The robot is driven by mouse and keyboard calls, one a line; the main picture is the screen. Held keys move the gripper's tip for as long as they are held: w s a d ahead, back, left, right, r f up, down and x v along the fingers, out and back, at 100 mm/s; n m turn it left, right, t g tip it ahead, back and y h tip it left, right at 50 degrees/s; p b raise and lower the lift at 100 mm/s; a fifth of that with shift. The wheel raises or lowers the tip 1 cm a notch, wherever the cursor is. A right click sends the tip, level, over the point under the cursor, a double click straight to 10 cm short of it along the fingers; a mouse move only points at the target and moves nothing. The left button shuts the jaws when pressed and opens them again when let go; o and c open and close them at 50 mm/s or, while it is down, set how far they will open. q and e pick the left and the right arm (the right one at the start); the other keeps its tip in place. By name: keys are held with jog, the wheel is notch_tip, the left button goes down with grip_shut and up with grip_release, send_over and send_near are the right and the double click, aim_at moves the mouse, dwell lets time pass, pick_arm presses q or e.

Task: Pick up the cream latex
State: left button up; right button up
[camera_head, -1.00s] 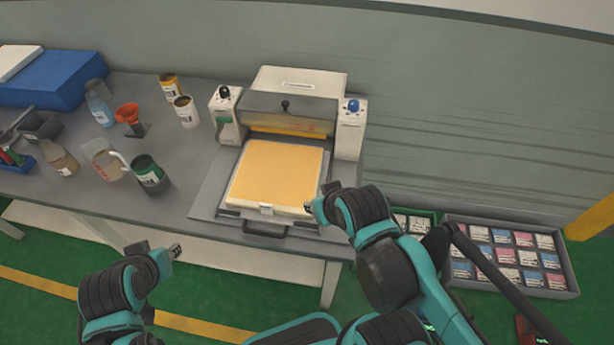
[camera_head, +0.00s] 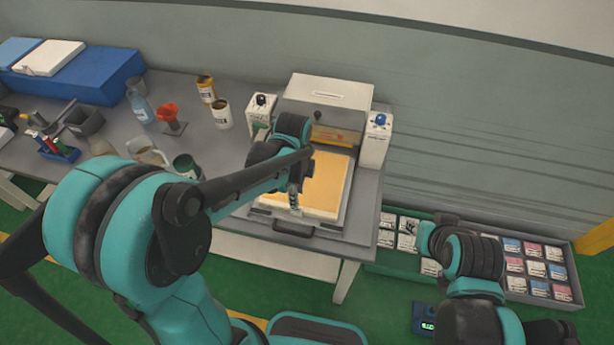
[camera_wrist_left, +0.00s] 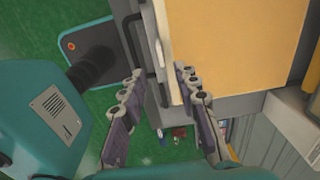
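The cream latex (camera_head: 330,192) is a flat pale orange-yellow slab with a whitish edge, lying on the press machine's tray (camera_head: 338,228). In the head view my left arm covers part of it. My left gripper (camera_head: 295,192) is at its front edge. In the left wrist view the slab (camera_wrist_left: 240,40) fills the upper right, and my left gripper (camera_wrist_left: 160,75) has its two fingers apart beside the slab's edge. I cannot tell whether they touch it. My right gripper (camera_head: 428,240) is to the right, over the green crate; its fingers are not clear.
The press machine (camera_head: 325,95) stands behind the slab. Bottles, cans and a blue box (camera_head: 90,80) are on the left of the grey table. A green crate (camera_head: 385,258) and a grey crate (camera_head: 575,280) with several packets are on the floor at right.

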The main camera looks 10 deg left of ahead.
pick_arm(q)
jog(key=f+b, duration=0.1)
jog(key=f, duration=0.3)
jog(key=f+b, duration=0.1)
jog(key=f, duration=0.2)
jog(key=shift+w+a+f+b, duration=0.2)
jog(key=shift+f+b, duration=0.1)
jog(key=shift+f, duration=0.1)
jog(key=shift+s, duration=0.1)
grip_shut()
